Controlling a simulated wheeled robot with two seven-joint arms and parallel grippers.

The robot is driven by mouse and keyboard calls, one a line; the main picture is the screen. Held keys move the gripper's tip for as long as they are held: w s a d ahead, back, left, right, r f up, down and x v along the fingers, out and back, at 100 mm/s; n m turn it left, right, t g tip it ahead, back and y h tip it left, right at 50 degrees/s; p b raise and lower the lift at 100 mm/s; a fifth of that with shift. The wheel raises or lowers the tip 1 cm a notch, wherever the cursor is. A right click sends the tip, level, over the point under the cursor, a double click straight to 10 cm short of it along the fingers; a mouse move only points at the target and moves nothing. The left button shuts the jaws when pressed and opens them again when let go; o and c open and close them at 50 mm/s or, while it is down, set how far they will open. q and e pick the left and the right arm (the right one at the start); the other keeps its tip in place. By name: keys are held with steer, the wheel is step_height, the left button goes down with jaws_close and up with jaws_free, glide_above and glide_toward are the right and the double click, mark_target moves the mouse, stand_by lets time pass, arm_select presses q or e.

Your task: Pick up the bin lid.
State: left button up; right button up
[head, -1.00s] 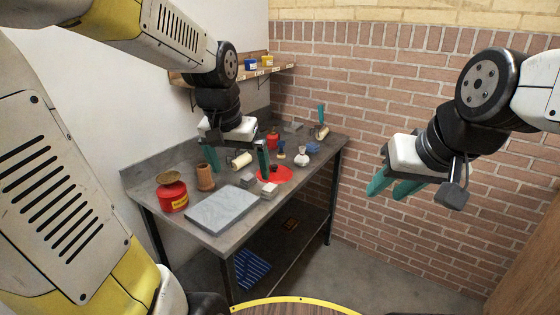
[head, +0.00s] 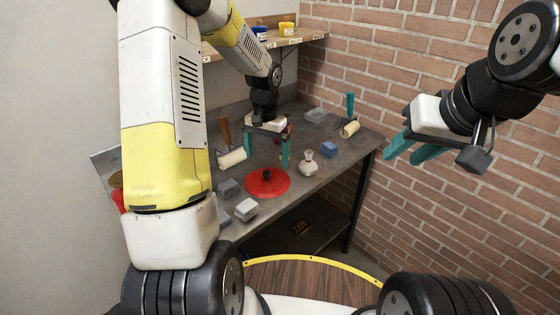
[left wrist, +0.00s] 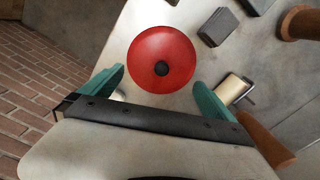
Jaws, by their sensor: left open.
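The bin lid is a red disc (head: 267,184) with a dark round knob at its centre, lying flat on the grey workbench. It also shows in the left wrist view (left wrist: 161,58), between and beyond the fingertips. My left gripper (head: 267,163) is open and empty, its teal fingers pointing down above the bench, behind the lid in the head view. In the left wrist view my left gripper (left wrist: 160,85) has its fingers spread wide, with the lid apart from them. My right gripper (head: 405,152) is empty, held off to the right in front of the brick wall, its teal fingers apart.
Grey blocks (head: 245,209) lie left of the lid. A cream roller (head: 232,158), a small flask (head: 308,164) and a blue block (head: 328,149) stand around it. Another roller (head: 349,129) lies farther right. A shelf (head: 285,42) hangs at the back.

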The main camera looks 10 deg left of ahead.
mark_target(266, 172)
arm_select(q)
steer(key=f, duration=0.7)
steer(key=shift+w+a+f, duration=0.2)
steer(key=shift+f, duration=0.15)
steer(key=shift+s, duration=0.1)
steer(key=c, duration=1.6)
steer(key=shift+f, duration=0.1)
jaws_close()
steer(key=shift+s, duration=0.1)
